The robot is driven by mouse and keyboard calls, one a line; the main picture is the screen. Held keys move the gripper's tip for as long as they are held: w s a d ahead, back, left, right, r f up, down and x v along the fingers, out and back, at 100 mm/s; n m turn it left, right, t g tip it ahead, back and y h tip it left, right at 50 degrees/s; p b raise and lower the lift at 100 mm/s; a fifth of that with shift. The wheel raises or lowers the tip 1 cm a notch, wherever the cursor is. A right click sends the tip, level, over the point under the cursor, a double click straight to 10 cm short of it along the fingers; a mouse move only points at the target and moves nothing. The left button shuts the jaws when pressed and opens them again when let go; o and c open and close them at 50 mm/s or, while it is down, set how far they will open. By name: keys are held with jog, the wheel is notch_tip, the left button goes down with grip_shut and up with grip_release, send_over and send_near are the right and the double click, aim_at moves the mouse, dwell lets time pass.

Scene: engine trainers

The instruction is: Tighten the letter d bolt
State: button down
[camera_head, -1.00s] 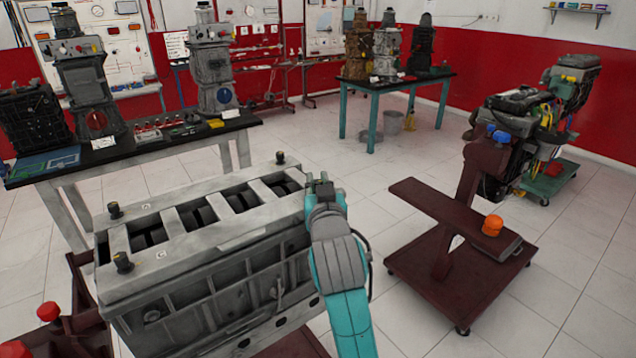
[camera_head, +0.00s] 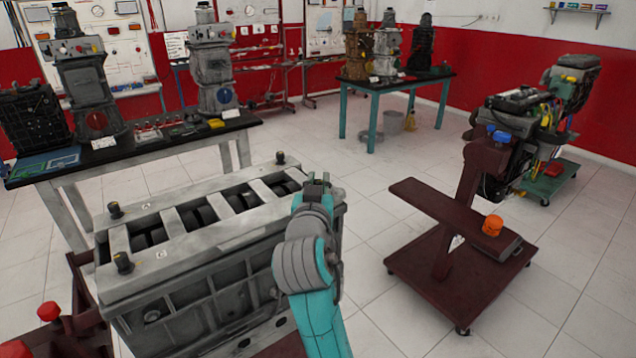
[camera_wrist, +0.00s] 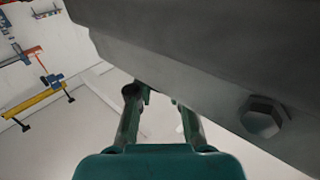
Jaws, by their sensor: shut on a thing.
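The grey engine block (camera_head: 205,262) stands at the lower left of the head view. Dark upright bolts show at its top corners: one by letter A (camera_head: 115,210), one by letter C (camera_head: 123,262) and one at the far right corner (camera_head: 281,157). My gripper (camera_head: 318,184) is at the near right corner, shut on the letter d bolt, which it hides. In the wrist view, my gripper (camera_wrist: 158,98) reaches up to the edge of a large grey surface (camera_wrist: 210,45) that hides its fingertips. A grey hex-headed bolt (camera_wrist: 264,117) sits apart to their right.
A dark-topped table (camera_head: 150,146) with engine models stands behind the block. A dark red stand (camera_head: 440,262) on casters, with an orange knob (camera_head: 492,225), is to the right. Red knobs (camera_head: 48,311) are at the lower left. Floor is clear between block and stand.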

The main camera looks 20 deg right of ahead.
jog(key=c, duration=1.1)
grip_release()
jog(key=shift+o, duration=0.2)
jog(key=v, duration=1.2)
